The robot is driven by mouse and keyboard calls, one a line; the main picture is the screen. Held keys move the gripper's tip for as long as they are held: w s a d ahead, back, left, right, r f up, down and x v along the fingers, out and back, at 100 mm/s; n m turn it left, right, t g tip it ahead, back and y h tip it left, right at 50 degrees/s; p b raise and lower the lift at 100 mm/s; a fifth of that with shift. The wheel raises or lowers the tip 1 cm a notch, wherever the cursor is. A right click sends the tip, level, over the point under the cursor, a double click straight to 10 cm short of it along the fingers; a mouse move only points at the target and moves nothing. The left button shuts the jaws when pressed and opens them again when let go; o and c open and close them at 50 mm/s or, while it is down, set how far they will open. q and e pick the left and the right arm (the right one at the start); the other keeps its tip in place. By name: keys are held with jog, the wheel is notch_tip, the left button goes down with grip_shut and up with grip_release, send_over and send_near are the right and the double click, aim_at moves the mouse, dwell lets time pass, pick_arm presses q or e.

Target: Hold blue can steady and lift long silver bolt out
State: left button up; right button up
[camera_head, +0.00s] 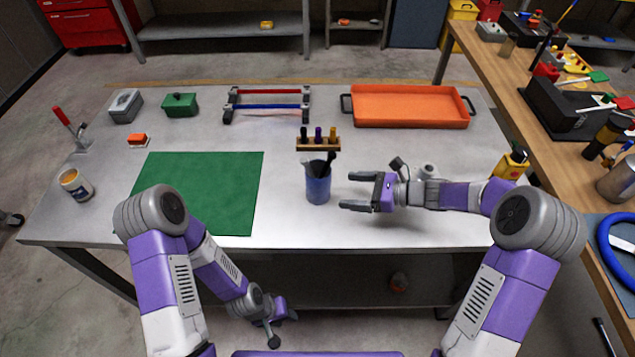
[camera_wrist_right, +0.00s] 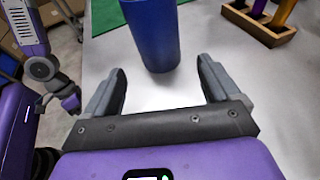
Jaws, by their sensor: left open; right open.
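The blue can (camera_head: 318,188) stands upright near the table's front middle, with dark slim items poking out of its top. I cannot make out the long silver bolt among them. My right gripper (camera_head: 346,191) is open and empty, just right of the can, with its fingers pointing at it and apart from it. In the right wrist view the can (camera_wrist_right: 153,35) sits ahead of the open fingers, its top cut off. My left gripper (camera_head: 273,333) hangs low in front of the table edge, away from the can; it looks empty.
A wooden rack (camera_head: 318,144) with several coloured handles stands right behind the can. A green mat (camera_head: 205,190) lies to the left. An orange tray (camera_head: 410,107) is at the back right. A yellow holder (camera_head: 511,165) stands near the right edge.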

aim_at(328, 190)
jog(key=b+x, duration=0.2)
jog(key=x, duration=0.5)
jog(key=shift+a+f+b, duration=0.15)
jog(key=shift+b, duration=0.15)
jog(key=shift+x, duration=0.9)
